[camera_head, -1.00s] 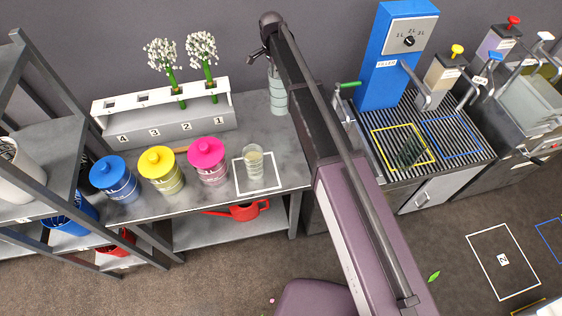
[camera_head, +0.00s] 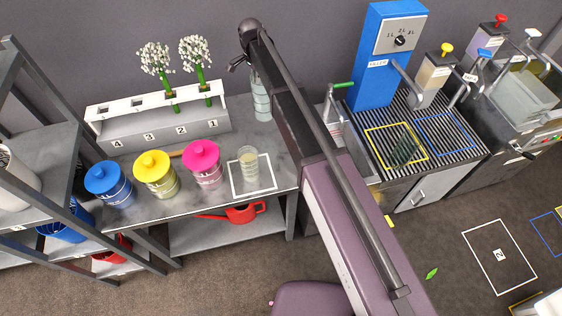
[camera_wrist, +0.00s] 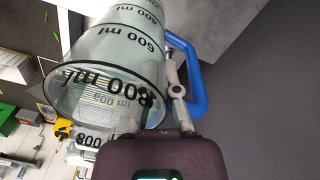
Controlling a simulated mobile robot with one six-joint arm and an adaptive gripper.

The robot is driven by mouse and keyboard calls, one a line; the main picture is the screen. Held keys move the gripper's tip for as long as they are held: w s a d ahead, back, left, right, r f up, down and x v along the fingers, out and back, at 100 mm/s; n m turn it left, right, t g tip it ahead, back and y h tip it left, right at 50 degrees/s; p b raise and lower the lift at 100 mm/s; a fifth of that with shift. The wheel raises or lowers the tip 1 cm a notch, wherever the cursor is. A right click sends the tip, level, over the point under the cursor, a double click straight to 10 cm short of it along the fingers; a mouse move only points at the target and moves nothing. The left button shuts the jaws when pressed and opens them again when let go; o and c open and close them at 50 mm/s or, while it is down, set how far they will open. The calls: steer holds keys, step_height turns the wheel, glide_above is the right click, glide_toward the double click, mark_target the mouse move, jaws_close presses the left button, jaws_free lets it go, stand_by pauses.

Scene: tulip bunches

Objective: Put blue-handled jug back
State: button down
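The clear jug with the blue handle fills the upper left of the wrist view (camera_wrist: 110,45). It has black ml marks and looks empty. Its blue handle (camera_wrist: 200,85) is on the right. My gripper (camera_wrist: 159,90) is at the rim beside the handle, with its fingers close about the jug there; the exact contact is partly hidden. In the head view the jug (camera_head: 261,98) hangs over the back right of the grey table (camera_head: 220,182), partly behind my arm. Its handle is hidden there.
A flower rack (camera_head: 165,130), blue (camera_head: 110,190), yellow (camera_head: 160,180) and pink (camera_head: 204,170) lidded pots and a beaker (camera_head: 249,163) in a white square crowd the table. The blue filler (camera_head: 385,65) stands right, beside a grate with yellow and blue outlines.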

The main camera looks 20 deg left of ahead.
steer(key=s+d+f+b, duration=0.2)
steer(key=s+d, duration=0.6)
steer(key=s, duration=0.5)
steer(key=s+d+f+b, duration=0.3)
steer(key=s+d, duration=0.6)
steer(key=s, duration=0.5)
steer(key=shift+f+b, duration=0.35)
steer(key=shift+f, duration=0.05)
steer(key=shift+w+a, duration=0.1)
steer(key=w+a, duration=0.3)
steer(key=w, duration=0.3)
steer(key=w+a+f+b, duration=0.1)
steer(key=w+a, duration=0.2)
steer(key=w, duration=0.4)
steer(key=shift+w+f, duration=0.2)
steer(key=shift+w, duration=0.1)
steer(key=shift+w+a+f+b, duration=0.1)
steer(key=shift+w+f+b, duration=0.15)
steer(key=shift+f+b, duration=0.75)
steer(key=shift+w+a+f+b, duration=0.1)
steer(key=shift+w+f+b, duration=0.15)
steer(key=shift+f+b, duration=0.7)
